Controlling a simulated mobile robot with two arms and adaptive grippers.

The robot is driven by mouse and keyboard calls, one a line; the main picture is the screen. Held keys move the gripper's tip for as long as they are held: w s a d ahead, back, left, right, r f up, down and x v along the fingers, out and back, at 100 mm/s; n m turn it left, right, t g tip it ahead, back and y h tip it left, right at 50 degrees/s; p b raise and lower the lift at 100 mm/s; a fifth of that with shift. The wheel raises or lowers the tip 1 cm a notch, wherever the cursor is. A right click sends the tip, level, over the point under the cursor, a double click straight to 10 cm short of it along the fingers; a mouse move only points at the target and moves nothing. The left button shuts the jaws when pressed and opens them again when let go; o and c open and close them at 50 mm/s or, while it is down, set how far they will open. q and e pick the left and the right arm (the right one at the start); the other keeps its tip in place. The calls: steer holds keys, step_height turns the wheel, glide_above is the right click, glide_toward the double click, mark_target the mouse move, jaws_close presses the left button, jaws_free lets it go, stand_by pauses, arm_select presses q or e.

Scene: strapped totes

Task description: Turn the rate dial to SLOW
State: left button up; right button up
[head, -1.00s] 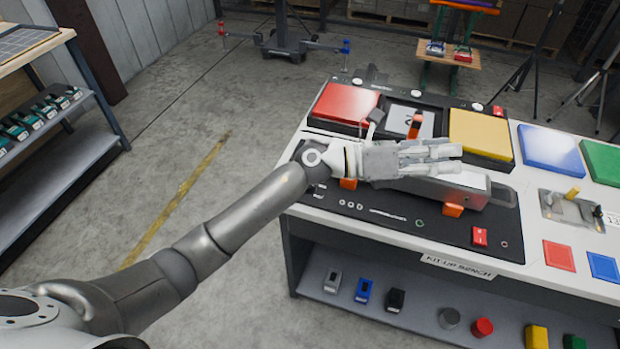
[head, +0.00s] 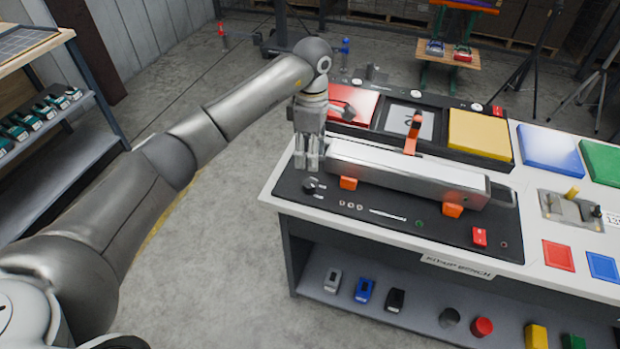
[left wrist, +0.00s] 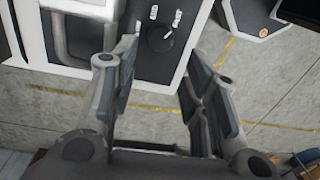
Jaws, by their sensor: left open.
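The rate dial, a small black knob (head: 311,186), sits at the left end of the black panel (head: 370,213) on the bench. In the left wrist view the dial (left wrist: 160,38) shows a light pointer line slanting to the upper right. My left gripper (head: 307,165) points down just behind the dial, a little above the panel. In the left wrist view my left gripper (left wrist: 158,72) is open and empty, with its fingers apart and the dial beyond the gap between them. My right gripper is not in view.
A long grey machine (head: 405,175) with orange clamps lies on the panel, close right of my left gripper. Behind it are a red pad (head: 352,104) and a yellow pad (head: 480,135). A red switch (head: 479,237) is at the panel's right. Open floor lies left of the bench.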

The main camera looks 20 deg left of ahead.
mark_target(310, 182)
arm_select(q)
steer(key=f, duration=0.3)
steer(key=f+p, duration=0.1)
steer(key=f, duration=0.2)
steer(key=f+p, duration=0.1)
steer(key=f, duration=0.2)
steer(key=shift+s+d+f, duration=0.1)
steer(key=shift+s, duration=0.2)
steer(key=shift+c, duration=0.3)
steer(key=c, duration=0.7)
